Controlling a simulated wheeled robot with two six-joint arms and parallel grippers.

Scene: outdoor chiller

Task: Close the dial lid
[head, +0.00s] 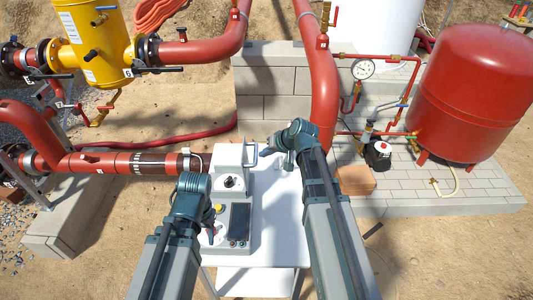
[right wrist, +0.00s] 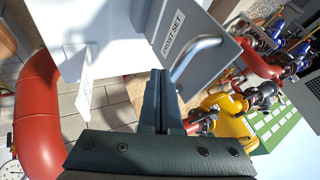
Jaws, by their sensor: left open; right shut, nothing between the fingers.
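My right gripper (head: 265,152) is shut and empty, just right of the lid. In the right wrist view its fingers (right wrist: 163,88) point toward the panel, close to the handle; contact is unclear. My left gripper (head: 211,235) is open, low over the box's left front.
The control box has a yellow button (head: 218,208) and a dark panel (head: 239,220), and sits on a white table (head: 279,225). Red pipes (head: 130,162) run left and behind. A brown block (head: 355,180) lies right of the table. The table's right part is bare.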

